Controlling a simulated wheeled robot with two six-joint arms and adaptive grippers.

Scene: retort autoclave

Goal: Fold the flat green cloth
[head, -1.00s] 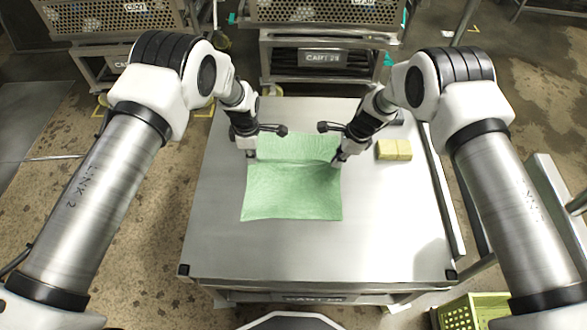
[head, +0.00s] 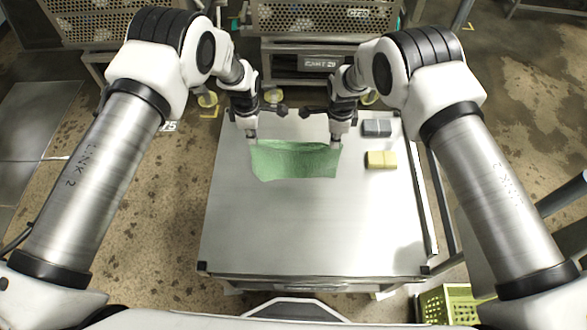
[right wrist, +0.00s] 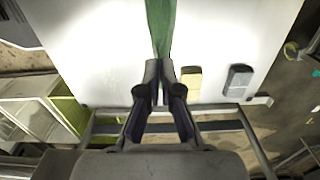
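The green cloth (head: 295,163) hangs between my two grippers over the steel table, its upper edge sagging slightly between them. My left gripper (head: 251,137) is at the cloth's far left corner and appears shut on it. My right gripper (head: 336,139) is at the far right corner. The right wrist view shows its fingers (right wrist: 160,70) closed together on the cloth (right wrist: 160,28), which is seen there as a narrow strip. How far the lower edge is from the table is hard to tell.
The steel table (head: 310,235) is clear in front of the cloth. A yellow sponge-like block (head: 381,160) and a grey block (head: 377,128) lie to the right. Perforated carts (head: 318,20) stand behind the table. A green crate (head: 447,305) is at the lower right.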

